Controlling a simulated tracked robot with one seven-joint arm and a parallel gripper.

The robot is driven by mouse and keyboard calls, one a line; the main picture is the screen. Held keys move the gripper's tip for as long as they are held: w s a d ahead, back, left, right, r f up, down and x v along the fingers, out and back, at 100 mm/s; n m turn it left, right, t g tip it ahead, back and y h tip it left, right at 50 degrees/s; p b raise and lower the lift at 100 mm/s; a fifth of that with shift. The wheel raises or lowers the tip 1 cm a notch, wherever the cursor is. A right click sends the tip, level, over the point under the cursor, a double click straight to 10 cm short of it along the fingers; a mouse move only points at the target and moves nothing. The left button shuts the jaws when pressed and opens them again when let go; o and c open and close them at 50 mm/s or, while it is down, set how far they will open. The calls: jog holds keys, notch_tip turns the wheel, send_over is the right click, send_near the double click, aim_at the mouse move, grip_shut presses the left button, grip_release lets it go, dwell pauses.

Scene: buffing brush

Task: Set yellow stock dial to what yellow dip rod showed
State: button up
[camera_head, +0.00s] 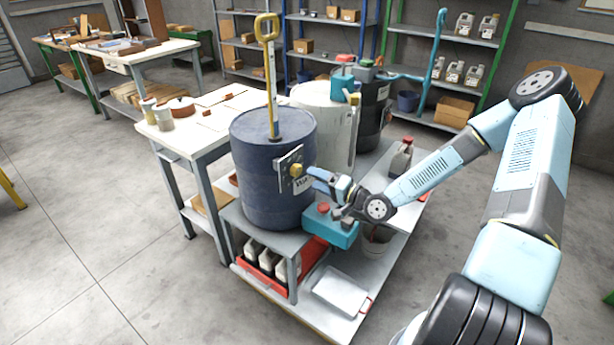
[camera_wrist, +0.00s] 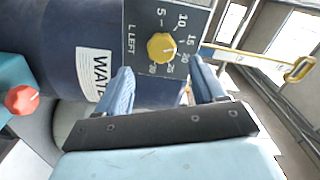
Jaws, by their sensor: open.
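The yellow stock dial (camera_head: 296,170) is a knob on a dark plate on the side of a blue drum (camera_head: 262,195). In the wrist view the yellow knob (camera_wrist: 161,46) sits on its plate (camera_wrist: 140,20), marked "L LEFT" with numbers rising from 5; its pointer setting is not clear. The yellow dip rod (camera_head: 267,28) stands upright in the drum top, loop handle up; its reading is too small to tell. Its handle also shows in the wrist view (camera_wrist: 300,69). My gripper (camera_wrist: 164,80) is open, fingertips facing the plate on either side of the knob, apparently short of it.
A pale drum (camera_head: 322,108) and a dark drum (camera_head: 372,112) stand behind the blue one on the grey bench. A teal container with a red cap (camera_head: 335,230) is just below my gripper. A white table (camera_head: 190,135) stands at left.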

jog(key=v, duration=0.7)
jog(key=shift+s+d, duration=0.15)
jog(key=shift+d, duration=0.1)
jog(key=d+r+n+g+h, duration=0.3)
jog(key=d+n+g+h, duration=0.2)
jog(key=d+h, duration=0.55)
jog(key=s+d+r+h, duration=0.2)
jog(key=r, duration=0.4)
jog(key=s+d+r+h, duration=0.1)
jog(key=s+r+h, duration=0.15)
jog(key=r, duration=0.35)
jog(key=s+a+r+m, duration=0.1)
jog(key=s+a+r, duration=0.2)
jog(key=s+r, duration=1.4)
jog(key=s, duration=0.4)
jog(key=shift+s+r+y, duration=0.15)
jog(key=shift+r+y, duration=0.2)
jog(key=shift+y, duration=0.05)
